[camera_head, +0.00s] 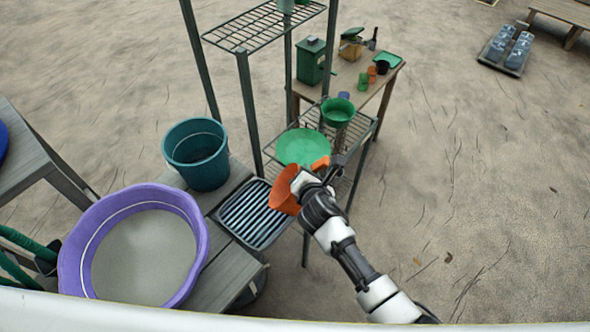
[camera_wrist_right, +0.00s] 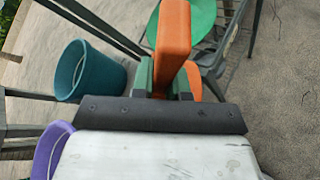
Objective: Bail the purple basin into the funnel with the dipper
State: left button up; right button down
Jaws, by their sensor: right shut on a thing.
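The purple basin (camera_head: 72,262) stands at the lower left in the head view, holding a grey-beige content; its edge shows in the wrist view (camera_wrist_right: 47,150). My right gripper (camera_head: 318,176) is shut on the orange dipper (camera_head: 285,191), right of the basin and near the rack. In the wrist view the orange handle (camera_wrist_right: 173,38) stands between the fingers (camera_wrist_right: 165,80). A wide green round piece (camera_head: 303,147) and a smaller green bowl-shaped piece (camera_head: 338,105) are on the rack; I cannot tell which is the funnel. My left gripper is not in view.
A teal bucket (camera_head: 196,152) and a black slatted tray (camera_head: 255,214) stand near the basin on grey boards (camera_head: 222,278). Metal rack posts (camera_head: 249,110) rise behind the tray. A wooden table (camera_head: 350,72) with pots is farther back. Sandy ground on the right is open.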

jog(key=a, duration=0.2)
jog(key=s+a+f+y, duration=0.1)
jog(key=shift+a, duration=0.1)
jog(key=shift+s+a+f+b, duration=0.1)
jog(key=shift+f+b, duration=0.2)
jog(key=shift+f, duration=0.1)
jog(key=d+f+m+y+b, duration=0.1)
jog(key=b, duration=0.1)
jog(key=d+f+m+t+y+b, duration=0.1)
jog(key=b, duration=0.2)
jog(key=shift+d+f+m, duration=0.1)
jog(key=shift+f+m, duration=0.25)
jog(key=shift+m, duration=0.05)
jog(key=shift+s+d+f+m+t+y+b, duration=0.1)
jog(key=shift+d+m+t+y+b, duration=0.2)
jog(key=shift+m+b, duration=0.25)
jog(key=shift+d, duration=0.2)
